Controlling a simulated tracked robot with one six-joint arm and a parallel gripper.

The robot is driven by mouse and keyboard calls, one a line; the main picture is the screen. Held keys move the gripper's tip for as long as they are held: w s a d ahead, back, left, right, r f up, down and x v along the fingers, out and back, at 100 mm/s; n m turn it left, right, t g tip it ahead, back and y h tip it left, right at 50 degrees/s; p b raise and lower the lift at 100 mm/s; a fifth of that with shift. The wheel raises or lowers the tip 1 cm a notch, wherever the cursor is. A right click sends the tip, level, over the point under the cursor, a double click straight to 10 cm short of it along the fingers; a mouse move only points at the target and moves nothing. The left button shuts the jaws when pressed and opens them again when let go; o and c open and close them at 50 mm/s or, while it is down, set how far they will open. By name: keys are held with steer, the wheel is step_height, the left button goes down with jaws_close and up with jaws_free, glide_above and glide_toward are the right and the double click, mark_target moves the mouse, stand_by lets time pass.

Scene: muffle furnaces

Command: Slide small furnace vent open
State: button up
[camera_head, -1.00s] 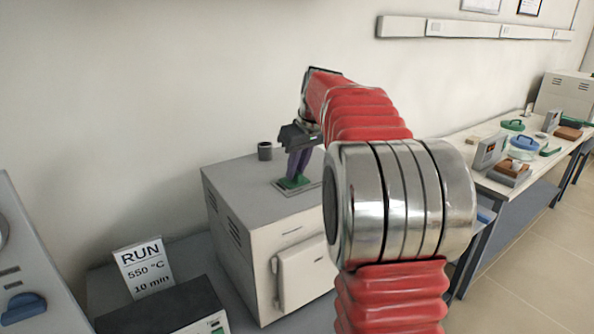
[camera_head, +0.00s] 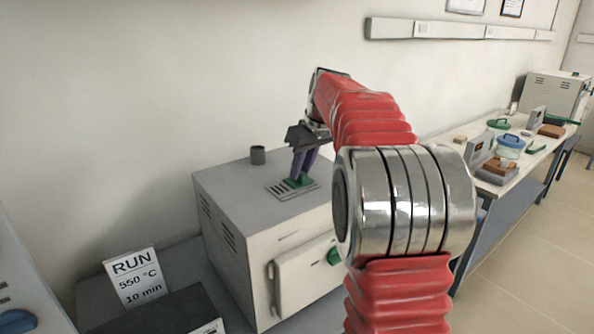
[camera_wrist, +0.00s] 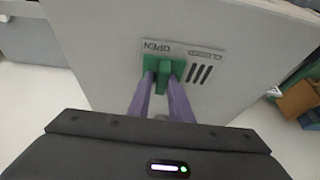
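The small furnace (camera_head: 240,200) is a pale box with a grey top. A vent plate (camera_head: 279,191) on its top bears a green vent slider (camera_head: 304,181). In the wrist view the green slider (camera_wrist: 163,66) sits at the plate's left end, beside the label "OPEN". Several dark vent slots (camera_wrist: 199,74) lie uncovered to its right. My gripper (camera_head: 300,176) is over the plate, its purple fingers down at the slider. In the wrist view my gripper (camera_wrist: 163,84) has one finger on each side of the green tab, close against it.
The furnace's front door (camera_head: 300,278) is shut. A "RUN 550 °C 10 min" sign (camera_head: 136,280) stands at left. A bench with several items (camera_head: 510,160) is at right.

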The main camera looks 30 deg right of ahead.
steer(key=o, duration=0.4)
steer(key=shift+d, duration=0.15)
steer(key=shift+o, duration=0.2)
steer(key=shift+s, duration=0.1)
steer(key=v, duration=1.3)
steer(key=shift+r, duration=0.35)
